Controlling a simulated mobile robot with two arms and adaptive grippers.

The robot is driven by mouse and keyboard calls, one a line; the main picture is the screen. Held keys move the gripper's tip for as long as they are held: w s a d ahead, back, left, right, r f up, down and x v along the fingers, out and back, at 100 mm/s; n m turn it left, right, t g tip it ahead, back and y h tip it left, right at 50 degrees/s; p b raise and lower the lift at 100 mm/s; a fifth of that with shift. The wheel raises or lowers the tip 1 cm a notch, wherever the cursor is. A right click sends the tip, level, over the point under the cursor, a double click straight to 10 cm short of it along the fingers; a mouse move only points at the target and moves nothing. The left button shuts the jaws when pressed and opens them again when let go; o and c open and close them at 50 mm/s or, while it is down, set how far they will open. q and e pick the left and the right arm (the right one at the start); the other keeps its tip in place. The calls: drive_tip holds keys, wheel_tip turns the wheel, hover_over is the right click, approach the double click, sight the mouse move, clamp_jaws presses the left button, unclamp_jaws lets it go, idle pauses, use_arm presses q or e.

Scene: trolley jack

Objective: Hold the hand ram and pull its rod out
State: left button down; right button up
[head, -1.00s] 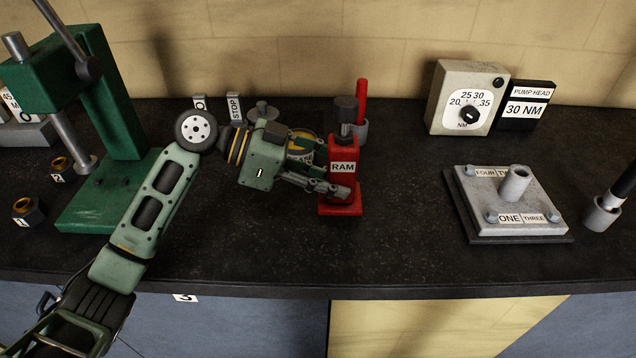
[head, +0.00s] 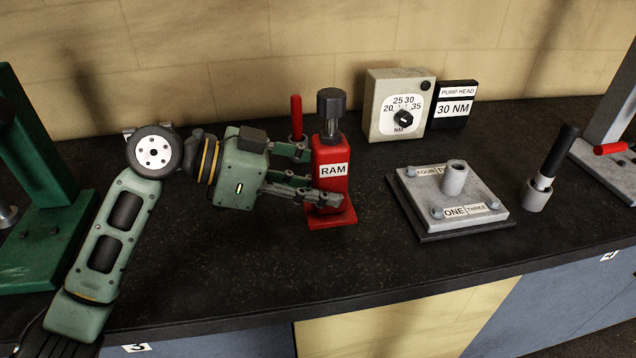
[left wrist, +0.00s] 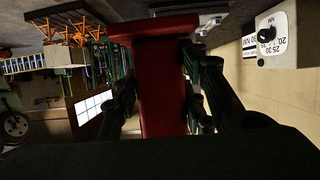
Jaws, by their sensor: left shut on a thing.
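The hand ram (head: 330,165) is a red block labelled RAM on a flat red foot. It is upright, and its foot appears to rest on the dark bench. Its rod (head: 331,112) rises from the top with a dark grey head. My left gripper (head: 318,177) reaches it from the left and is shut on its red body. In the left wrist view the red ram body (left wrist: 163,90) fills the space between the fingers. Its far side is hidden. My right gripper is not in view.
A red handle (head: 296,118) stands behind the ram. To the right are a bolted plate (head: 460,195), a torque dial box (head: 400,105), a 30 NM sign (head: 454,106) and a black-handled tool (head: 562,155). A green press (head: 45,200) stands left. Bare bench lies in front of the ram.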

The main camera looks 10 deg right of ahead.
use_arm(q)
drive_tip(key=w+a+r, duration=0.6)
drive_tip(key=a+r, duration=0.3)
drive_tip(key=a, duration=0.1)
drive_tip(key=shift+s+f, duration=0.1)
drive_tip(key=shift+f, duration=9.5)
drive_tip(key=shift+f, duration=0.2)
drive_tip(key=shift+s+a+f, duration=0.1)
drive_tip(key=shift+f, duration=0.25)
